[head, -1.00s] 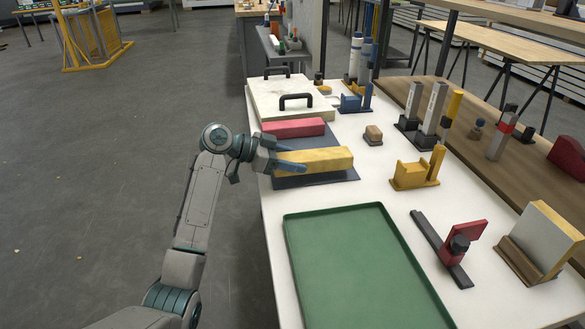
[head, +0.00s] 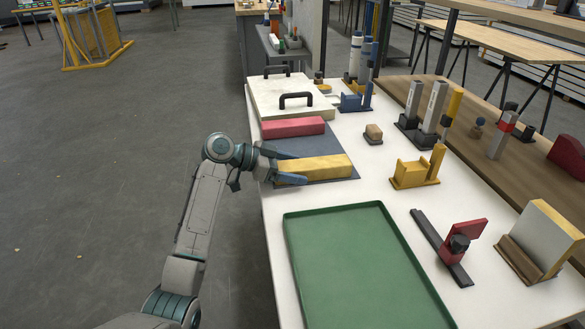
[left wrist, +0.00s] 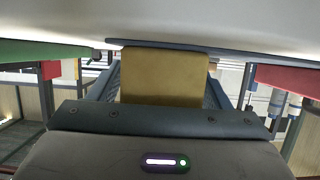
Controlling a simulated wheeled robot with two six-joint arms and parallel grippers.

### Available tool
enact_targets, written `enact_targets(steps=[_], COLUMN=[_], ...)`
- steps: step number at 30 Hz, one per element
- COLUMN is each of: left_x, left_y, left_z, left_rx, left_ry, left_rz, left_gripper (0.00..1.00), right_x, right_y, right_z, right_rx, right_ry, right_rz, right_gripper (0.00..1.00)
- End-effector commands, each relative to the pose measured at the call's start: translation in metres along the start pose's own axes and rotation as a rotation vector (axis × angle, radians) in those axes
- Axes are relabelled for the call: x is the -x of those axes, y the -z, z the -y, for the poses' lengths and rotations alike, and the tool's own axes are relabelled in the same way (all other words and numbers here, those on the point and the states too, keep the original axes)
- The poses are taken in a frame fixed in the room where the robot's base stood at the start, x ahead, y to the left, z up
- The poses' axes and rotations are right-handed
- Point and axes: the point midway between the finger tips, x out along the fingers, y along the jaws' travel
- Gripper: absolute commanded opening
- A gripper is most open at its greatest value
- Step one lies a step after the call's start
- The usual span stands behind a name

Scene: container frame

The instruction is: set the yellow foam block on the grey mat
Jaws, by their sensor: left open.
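The yellow foam block (head: 318,167) lies flat on the grey mat (head: 318,145), within its near half. My left gripper (head: 292,167) is at the block's left end, open, with one finger along each long side. In the left wrist view the block (left wrist: 164,75) sits between the spread fingers, with a gap showing beside it. The dark edge of the mat (left wrist: 240,57) shows behind the block in that view. My right gripper is not in view.
A green tray (head: 365,265) is in front. A yellow holder (head: 412,175) and a small wooden block (head: 373,133) stand to the right.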

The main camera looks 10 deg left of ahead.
Motion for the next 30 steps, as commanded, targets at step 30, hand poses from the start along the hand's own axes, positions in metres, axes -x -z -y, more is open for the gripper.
enact_targets(steps=[30], left_x=[0.121], left_y=[0.002], left_z=[0.000], left_rx=[0.000], left_ry=[-0.001], left_rz=[0.000], left_gripper=[0.71], right_x=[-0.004], right_y=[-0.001], right_z=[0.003], right_rx=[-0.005], right_ry=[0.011], right_rz=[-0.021], right_gripper=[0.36])
